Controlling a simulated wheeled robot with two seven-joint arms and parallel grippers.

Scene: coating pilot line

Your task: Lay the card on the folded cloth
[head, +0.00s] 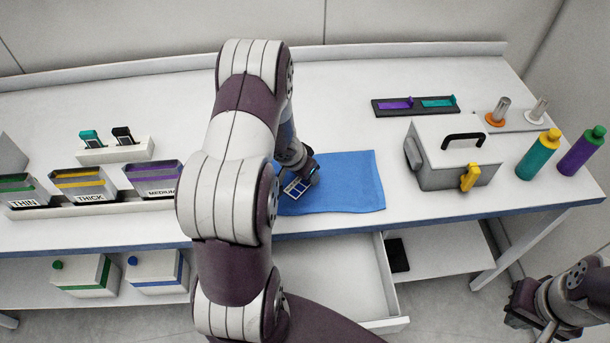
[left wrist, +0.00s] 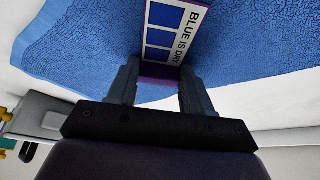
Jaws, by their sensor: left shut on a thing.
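The card (head: 297,187) is white with blue squares; in the left wrist view the card (left wrist: 165,40) also shows black lettering beginning "BLUE IS". My left gripper (head: 302,181) is shut on the card's near edge, with its fingers (left wrist: 155,95) on either side. The folded cloth (head: 345,185) is a flat blue rectangle on the bench; the cloth (left wrist: 85,45) fills the background of the left wrist view. The card is over the cloth's left part; whether they touch I cannot tell. My arm hides the cloth's left edge. My right gripper (head: 522,305) is at lower right, away from the bench.
A grey case (head: 445,155) with a yellow latch stands right of the cloth. Teal (head: 538,155) and purple (head: 580,155) bottles stand farther right. Labelled bins (head: 85,187) line the left front. A drawer (head: 335,280) is open below. The bench behind the cloth is clear.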

